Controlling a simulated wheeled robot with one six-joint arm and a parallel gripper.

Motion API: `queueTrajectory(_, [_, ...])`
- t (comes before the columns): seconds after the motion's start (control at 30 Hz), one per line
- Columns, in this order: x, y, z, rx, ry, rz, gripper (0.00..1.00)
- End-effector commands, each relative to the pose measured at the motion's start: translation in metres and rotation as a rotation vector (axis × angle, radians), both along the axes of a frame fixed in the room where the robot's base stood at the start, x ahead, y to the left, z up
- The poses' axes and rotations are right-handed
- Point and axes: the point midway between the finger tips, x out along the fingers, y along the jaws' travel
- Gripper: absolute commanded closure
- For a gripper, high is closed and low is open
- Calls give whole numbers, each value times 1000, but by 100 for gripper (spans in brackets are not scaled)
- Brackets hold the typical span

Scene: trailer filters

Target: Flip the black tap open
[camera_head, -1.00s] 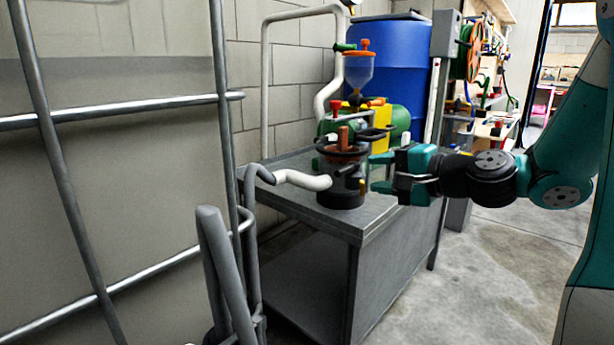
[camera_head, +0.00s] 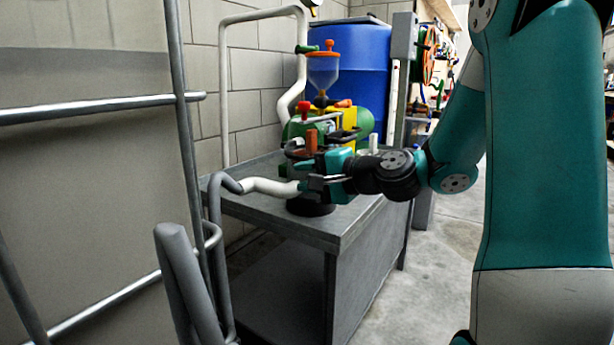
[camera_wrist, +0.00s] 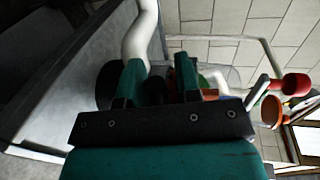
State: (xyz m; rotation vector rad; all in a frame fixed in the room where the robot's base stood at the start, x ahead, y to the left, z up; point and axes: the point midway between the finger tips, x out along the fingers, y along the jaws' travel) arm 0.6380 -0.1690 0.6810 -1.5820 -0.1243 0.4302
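A dark round filter housing (camera_head: 311,207) stands on the grey bench (camera_head: 345,235), with a white hose (camera_head: 270,187) joined to its left side. An upright orange handle (camera_head: 312,141) rises above it. A black lever-like part (camera_head: 346,134) shows above and behind my gripper; I cannot tell whether it is the black tap. My gripper (camera_head: 308,182) is in front of the housing and hides its middle. In the wrist view its two teal fingers (camera_wrist: 158,80) are apart, with a dark shape between them. I cannot tell whether they touch it.
A blue barrel (camera_head: 350,60), a green tank (camera_head: 360,122) and a clear-blue funnel (camera_head: 323,72) stand behind. A grey tubular frame (camera_head: 190,150) stands at left, close to the bench. The floor (camera_head: 440,250) right of the bench is clear.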

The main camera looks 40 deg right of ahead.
Motion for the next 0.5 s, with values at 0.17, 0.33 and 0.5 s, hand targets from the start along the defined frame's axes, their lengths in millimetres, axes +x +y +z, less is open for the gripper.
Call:
queueTrajectory(0.17, [0, 0, 0, 0, 0, 0, 100])
queueTrajectory(0.33, [-1, -1, 0, 1, 0, 3, 100])
queueTrajectory(0.5, [-3, -3, 0, 1, 1, 38, 100])
